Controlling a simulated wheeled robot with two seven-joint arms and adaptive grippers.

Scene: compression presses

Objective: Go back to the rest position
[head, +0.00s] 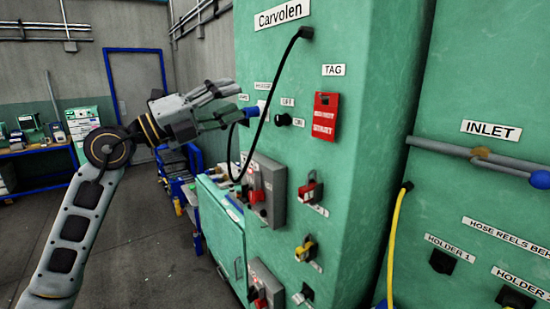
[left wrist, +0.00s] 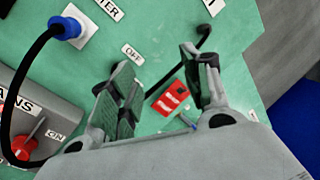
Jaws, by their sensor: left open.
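My left gripper (head: 236,101) is raised in front of the green machine's panel in the head view, at the upper left of the panel. Its fingers are spread apart and nothing shows between them. In the left wrist view the open fingers (left wrist: 160,95) point toward the green panel, with a red tag (left wrist: 171,98) visible beyond them. A blue plug (head: 250,111) with a black cable sits in the panel just beside the fingertips in the head view. I cannot tell whether the fingers touch it; in the left wrist view the blue plug (left wrist: 64,27) is apart from them. My right gripper does not show.
The green "Carvolen" machine (head: 330,190) fills the middle, with a grey switch box (head: 270,190) and several lock points. A red tag (head: 325,116) hangs on it. A pipe (head: 440,148) and yellow hose (head: 397,235) are at right. Floor at left is open.

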